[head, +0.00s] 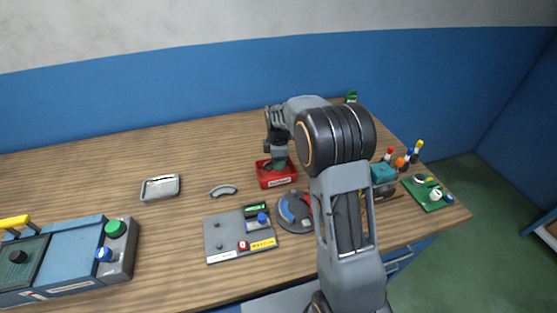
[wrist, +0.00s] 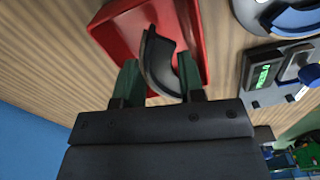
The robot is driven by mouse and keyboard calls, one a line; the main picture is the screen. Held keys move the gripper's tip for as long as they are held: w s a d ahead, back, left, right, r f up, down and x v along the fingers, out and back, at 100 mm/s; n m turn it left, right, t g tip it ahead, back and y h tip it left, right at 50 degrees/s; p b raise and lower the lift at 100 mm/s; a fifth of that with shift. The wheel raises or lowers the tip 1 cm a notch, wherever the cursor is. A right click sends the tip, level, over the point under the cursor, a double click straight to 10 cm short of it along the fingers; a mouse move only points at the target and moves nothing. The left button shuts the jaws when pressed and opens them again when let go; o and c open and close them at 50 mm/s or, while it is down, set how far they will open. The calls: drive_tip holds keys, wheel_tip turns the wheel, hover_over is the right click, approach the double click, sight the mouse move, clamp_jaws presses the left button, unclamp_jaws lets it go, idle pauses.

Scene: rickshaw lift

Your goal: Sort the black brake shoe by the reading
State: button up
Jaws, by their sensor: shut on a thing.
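The black brake shoe (wrist: 158,58) is a curved dark piece between the green fingertips of my gripper (wrist: 157,80) in the wrist view. My gripper is shut on it. The shoe is over or inside the red bin (wrist: 115,33); I cannot tell whether it touches the floor of the bin. In the head view my gripper (head: 279,163) points down at the red bin (head: 277,182), and the shoe is hard to make out there. A grey measuring board (head: 225,240) with a small green display (head: 255,208) stands in front of the bin; its digits are too small to read surely.
A grey curved shoe (head: 223,191) lies on the table left of the bin. A metal tray (head: 161,187) is farther left. A blue machine (head: 72,262) fills the left front. A round blue-grey dial (head: 291,217), pens and a green board (head: 428,193) are to the right.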

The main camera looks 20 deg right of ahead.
idle(0.3)
drive_tip(key=o, duration=1.6)
drive_tip(key=shift+c, duration=0.2)
drive_tip(key=shift+r, duration=0.1)
drive_tip(key=shift+r+p, duration=2.6)
drive_tip(key=shift+r, duration=0.8)
